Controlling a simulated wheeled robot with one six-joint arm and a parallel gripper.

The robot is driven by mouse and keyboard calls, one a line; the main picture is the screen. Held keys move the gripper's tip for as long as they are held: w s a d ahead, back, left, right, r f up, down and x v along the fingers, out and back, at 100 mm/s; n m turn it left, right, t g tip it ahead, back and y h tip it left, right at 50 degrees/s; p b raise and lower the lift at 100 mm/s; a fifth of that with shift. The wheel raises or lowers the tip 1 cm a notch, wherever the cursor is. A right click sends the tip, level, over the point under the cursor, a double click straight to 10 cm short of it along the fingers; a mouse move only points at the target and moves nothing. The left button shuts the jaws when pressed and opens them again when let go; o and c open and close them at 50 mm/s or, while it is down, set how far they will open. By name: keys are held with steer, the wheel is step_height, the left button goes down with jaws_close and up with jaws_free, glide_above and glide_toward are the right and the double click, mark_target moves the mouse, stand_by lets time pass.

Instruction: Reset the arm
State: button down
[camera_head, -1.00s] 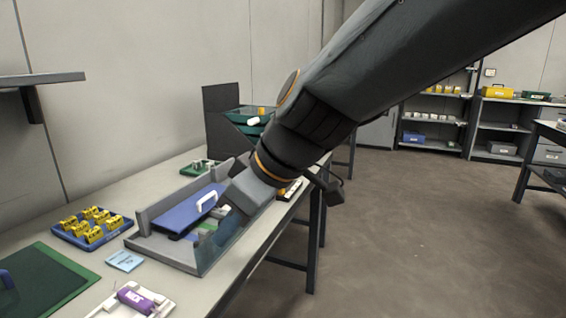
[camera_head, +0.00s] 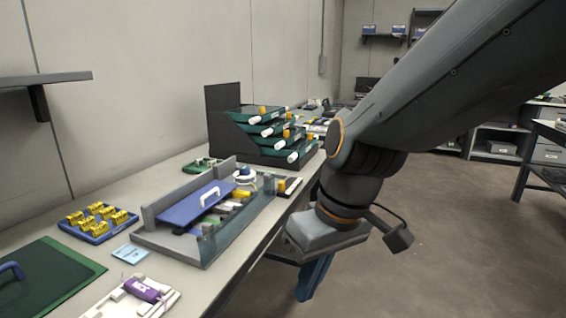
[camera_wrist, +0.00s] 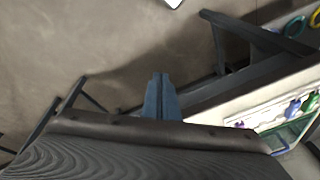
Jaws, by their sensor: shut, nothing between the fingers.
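My gripper (camera_head: 316,278) is off the front edge of the workbench, over the floor, pointing down. Its blue fingers show together in the wrist view (camera_wrist: 160,98), shut with nothing between them. The grey wrist housing and a dark side camera are above the fingers in the head view. The fingers are apart from the things on the bench.
The workbench (camera_head: 115,250) runs along the wall. On it are a grey open box with a blue lid (camera_head: 195,203), a rack of green trays (camera_head: 270,130), a blue tray of yellow parts (camera_head: 85,236) and a purple device (camera_head: 142,288). Open floor (camera_head: 450,240) lies right.

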steer(key=s+d+f+m+g+h, duration=0.1)
steer(key=s+d+f+m+h, duration=0.2)
steer(key=d, duration=0.4)
steer(key=d+r+m+p, duration=0.3)
steer(key=d+r+p, duration=0.5)
steer(key=p, duration=0.7)
steer(key=shift+d+r, duration=0.15)
steer(key=shift+s, duration=0.1)
